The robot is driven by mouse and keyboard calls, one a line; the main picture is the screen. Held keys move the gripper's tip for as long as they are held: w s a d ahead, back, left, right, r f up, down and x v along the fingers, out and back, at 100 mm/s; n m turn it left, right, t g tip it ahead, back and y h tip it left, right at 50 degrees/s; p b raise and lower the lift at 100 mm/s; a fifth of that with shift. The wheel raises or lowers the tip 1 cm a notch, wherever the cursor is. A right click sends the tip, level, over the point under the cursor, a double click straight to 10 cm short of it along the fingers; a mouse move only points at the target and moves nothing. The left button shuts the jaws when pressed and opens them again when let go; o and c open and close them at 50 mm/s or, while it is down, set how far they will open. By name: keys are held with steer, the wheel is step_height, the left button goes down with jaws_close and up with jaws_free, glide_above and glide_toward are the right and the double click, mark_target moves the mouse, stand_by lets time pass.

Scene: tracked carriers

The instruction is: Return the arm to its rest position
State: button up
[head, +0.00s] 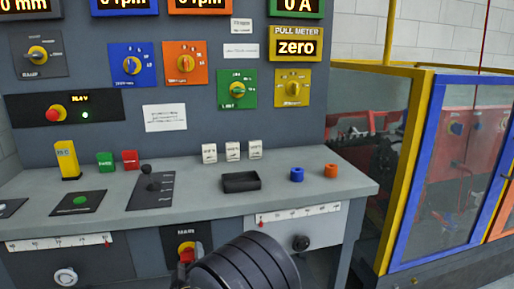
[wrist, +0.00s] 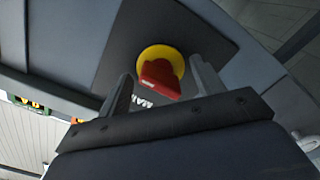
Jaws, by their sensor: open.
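My gripper (wrist: 163,84) is open in the wrist view, with one finger on each side of a red rotary switch handle (wrist: 158,80) on a yellow disc. I see no finger clearly touching the handle, and the depth between them is hard to tell. In the head view the red switch (head: 187,253) sits on a dark plate on the front of the console, under the worktop. My dark, ribbed arm end (head: 245,266) is at the bottom, just right of the switch, and hides part of it. The fingers are not clear there.
The grey worktop (head: 215,203) overhangs the switch. Slider scales flank the switch. A yellow-and-blue framed enclosure (head: 420,160) stands at right.

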steer(key=shift+s+r+n, duration=0.1)
steer(key=shift+s+n, duration=0.2)
steer(key=shift+n, duration=0.1)
steer(key=p+v, duration=0.1)
steer(key=v, duration=0.9)
steer(key=shift+s+d+g, duration=0.2)
steer(key=shift+d+g, duration=0.05)
steer(key=shift+g, duration=0.05)
steer(key=shift+r+m, duration=0.2)
steer(key=shift+m, duration=0.1)
